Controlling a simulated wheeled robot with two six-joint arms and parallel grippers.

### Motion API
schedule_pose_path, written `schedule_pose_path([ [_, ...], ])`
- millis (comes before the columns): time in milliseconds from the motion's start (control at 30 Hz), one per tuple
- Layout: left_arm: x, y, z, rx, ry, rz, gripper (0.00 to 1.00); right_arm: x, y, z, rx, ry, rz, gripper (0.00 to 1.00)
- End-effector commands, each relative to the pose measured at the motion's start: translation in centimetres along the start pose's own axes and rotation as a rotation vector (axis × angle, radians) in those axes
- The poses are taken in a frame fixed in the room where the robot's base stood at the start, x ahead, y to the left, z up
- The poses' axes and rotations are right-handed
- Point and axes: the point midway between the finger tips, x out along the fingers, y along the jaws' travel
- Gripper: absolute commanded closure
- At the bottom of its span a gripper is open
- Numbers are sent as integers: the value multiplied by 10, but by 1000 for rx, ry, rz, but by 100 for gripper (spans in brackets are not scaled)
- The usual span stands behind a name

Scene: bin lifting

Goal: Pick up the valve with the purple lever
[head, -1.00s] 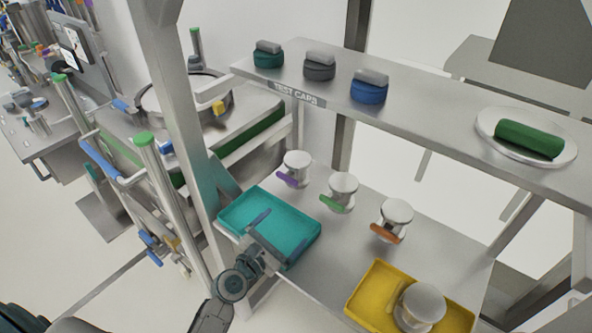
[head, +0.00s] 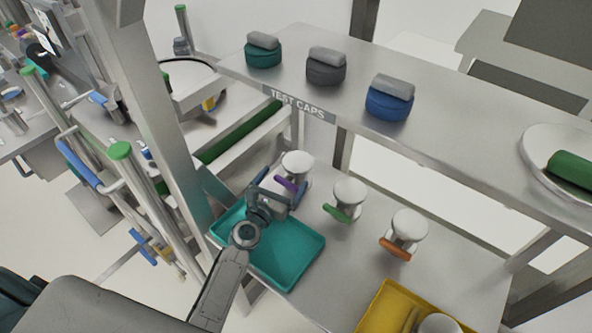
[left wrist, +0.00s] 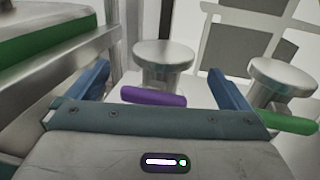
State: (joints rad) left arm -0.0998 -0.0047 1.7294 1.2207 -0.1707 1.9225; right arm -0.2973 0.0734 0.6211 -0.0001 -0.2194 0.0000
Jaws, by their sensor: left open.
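The valve with the purple lever (head: 298,164) stands upright on the lower shelf, leftmost in a row of valves. Its purple lever (head: 289,184) faces the front. My left gripper (head: 282,187) is open at this valve, one finger on each side in the picture. In the left wrist view the metal valve (left wrist: 163,58) stands beyond the open fingers, with the purple lever (left wrist: 153,96) between them. I cannot tell whether a finger touches it. My right gripper is not in view.
A valve with a green lever (head: 347,194) and one with an orange lever (head: 406,230) stand to the right. A teal tray (head: 304,262) lies below my left gripper, a yellow tray (head: 378,318) front right. The upper shelf (head: 440,135) carries test caps and overhangs the back.

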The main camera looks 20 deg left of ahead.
Motion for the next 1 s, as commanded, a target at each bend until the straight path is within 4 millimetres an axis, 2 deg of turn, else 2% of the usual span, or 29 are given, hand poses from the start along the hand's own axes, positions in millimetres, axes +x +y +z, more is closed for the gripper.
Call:
schedule_pose_path([
  [33,6,0,1,0,-1,0,0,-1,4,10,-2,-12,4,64],
  [167,15,-1,0,0,0,0,0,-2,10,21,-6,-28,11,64],
  [267,26,-2,1,0,-1,-1,0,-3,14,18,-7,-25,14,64],
  [500,60,-6,1,0,0,-1,0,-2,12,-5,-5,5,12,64],
  [800,65,-6,0,1,1,-1,0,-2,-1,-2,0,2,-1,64],
  [833,65,-6,0,1,1,-1,2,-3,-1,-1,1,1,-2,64],
  [1000,65,-6,0,1,1,-1,35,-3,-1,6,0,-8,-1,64],
])
